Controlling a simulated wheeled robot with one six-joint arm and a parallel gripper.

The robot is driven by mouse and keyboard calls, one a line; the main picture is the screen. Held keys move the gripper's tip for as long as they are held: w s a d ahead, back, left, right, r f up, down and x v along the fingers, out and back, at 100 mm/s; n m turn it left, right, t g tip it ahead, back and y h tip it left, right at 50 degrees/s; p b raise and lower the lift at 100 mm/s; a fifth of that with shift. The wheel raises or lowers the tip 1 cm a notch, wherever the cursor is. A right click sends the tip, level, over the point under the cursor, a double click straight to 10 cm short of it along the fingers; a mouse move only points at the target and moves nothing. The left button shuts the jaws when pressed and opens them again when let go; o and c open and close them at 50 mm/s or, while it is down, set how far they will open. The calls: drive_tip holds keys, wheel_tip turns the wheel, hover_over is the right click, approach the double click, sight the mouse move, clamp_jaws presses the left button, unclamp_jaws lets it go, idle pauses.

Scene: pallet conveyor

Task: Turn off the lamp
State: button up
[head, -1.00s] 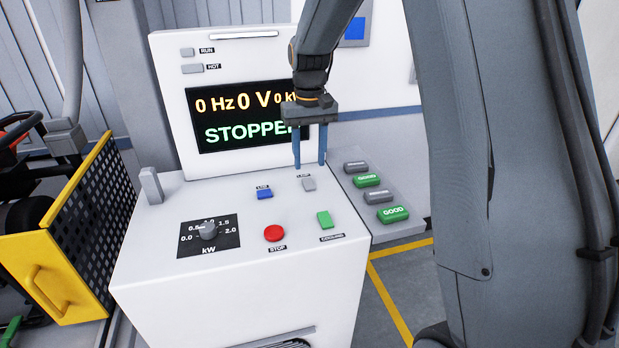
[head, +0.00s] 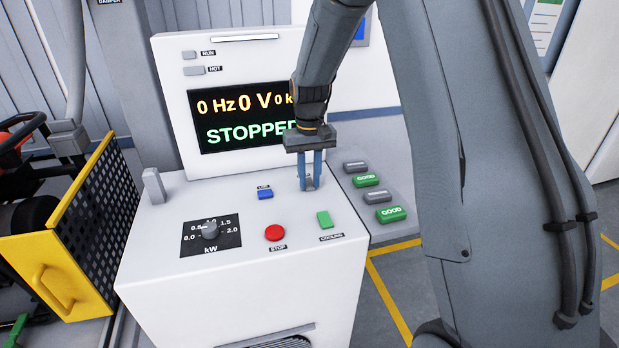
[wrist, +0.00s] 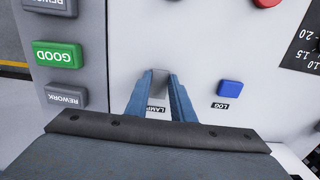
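The grey lamp switch (wrist: 160,78) stands on the white console top, with a LAMP label beside it in the wrist view. My gripper (wrist: 161,82) has its two blue fingers on either side of the switch, close against it. In the head view, my gripper (head: 310,184) points down at the console top, its fingers closed in around the grey switch, which is mostly hidden between them. The lamp itself cannot be made out.
A blue LOG button (head: 265,194), red STOP button (head: 274,232), green COOLING switch (head: 324,219) and kW knob (head: 210,230) are nearby. The screen (head: 250,115) reads STOPPED. GOOD and REWORK buttons (head: 391,214) lie right. A yellow guard (head: 60,240) stands left.

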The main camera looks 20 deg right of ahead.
clamp_jaws()
drive_tip(key=shift+w+g, duration=0.45)
drive_tip(key=shift+g, duration=0.65)
drive_tip(key=shift+r+g, duration=0.1)
drive_tip(key=shift+g, duration=0.3)
drive_tip(key=o, duration=0.9)
unclamp_jaws()
